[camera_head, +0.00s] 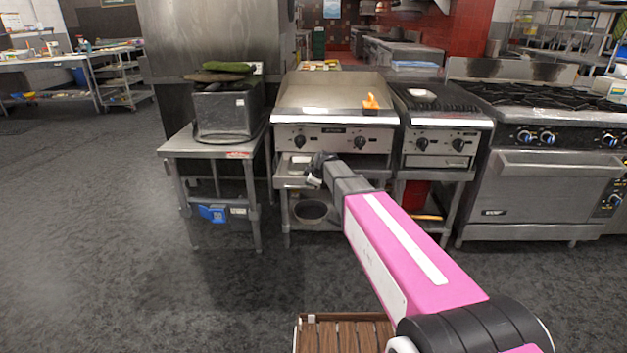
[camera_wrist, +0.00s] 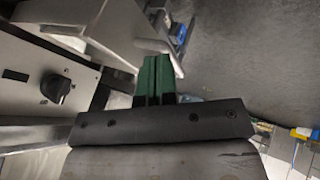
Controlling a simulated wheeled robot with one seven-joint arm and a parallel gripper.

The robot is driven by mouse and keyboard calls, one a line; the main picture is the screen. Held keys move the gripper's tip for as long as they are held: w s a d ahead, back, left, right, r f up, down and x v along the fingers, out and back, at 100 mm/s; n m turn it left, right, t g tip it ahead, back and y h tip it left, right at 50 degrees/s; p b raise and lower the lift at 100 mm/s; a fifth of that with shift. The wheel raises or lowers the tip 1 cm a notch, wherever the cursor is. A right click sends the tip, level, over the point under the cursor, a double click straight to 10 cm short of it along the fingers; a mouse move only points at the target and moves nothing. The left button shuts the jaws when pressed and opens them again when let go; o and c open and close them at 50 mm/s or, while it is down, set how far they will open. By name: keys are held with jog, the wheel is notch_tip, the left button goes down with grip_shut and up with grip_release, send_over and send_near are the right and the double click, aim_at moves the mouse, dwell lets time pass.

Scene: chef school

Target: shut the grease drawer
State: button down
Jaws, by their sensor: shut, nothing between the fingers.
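The griddle (camera_head: 335,100) stands in the middle of the head view, with two knobs on its front panel. The grease drawer (camera_head: 296,168) is below the panel at the left, partly hidden by my gripper (camera_head: 316,172). In the wrist view the drawer (camera_wrist: 115,30) sticks out from the panel, so it appears open. Its pale handle (camera_wrist: 154,46) is just beyond my green fingertips (camera_wrist: 155,62). The fingers are shut and empty. I cannot tell whether they touch the handle.
A griddle knob (camera_wrist: 56,88) is close by at the left in the wrist view. A steel side table (camera_head: 215,147) carrying a dark grey box (camera_head: 225,113) stands left of the griddle. A charbroiler (camera_head: 437,125) and an oven range (camera_head: 540,185) stand to the right. The floor at left is clear.

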jog(key=shift+w+d+r, duration=0.1)
jog(key=shift+w, duration=1.35)
jog(key=w, duration=2.1)
jog(key=shift+d, duration=0.35)
